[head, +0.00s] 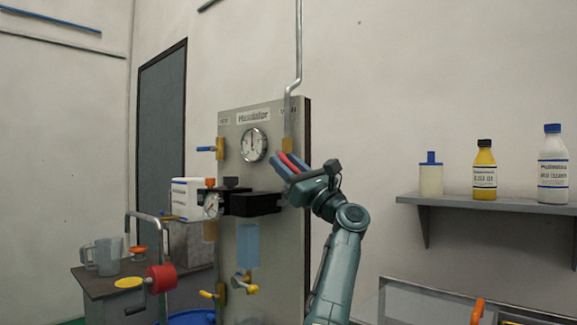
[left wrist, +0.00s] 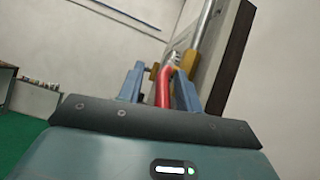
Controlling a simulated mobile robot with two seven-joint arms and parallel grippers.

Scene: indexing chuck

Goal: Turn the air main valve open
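The air main valve has a brass body (head: 288,144) on the grey pipe at the upper right of the panel. Its red lever (head: 290,160) slants down toward my gripper. In the left wrist view the red lever (left wrist: 163,88) runs between the blue fingers, beside the brass body (left wrist: 187,62). My left gripper (head: 284,166) is open around the lever. A gap shows on the lever's left side, and the lever is close to the right finger. The gripper hides part of the valve in the head view. My right gripper is not in view.
The panel (head: 232,150) carries a round gauge (head: 254,145), a dark bracket (head: 255,203) and small valves. A side table (head: 105,285) with a jug (head: 107,257) stands left. A shelf (head: 480,203) with bottles is at right.

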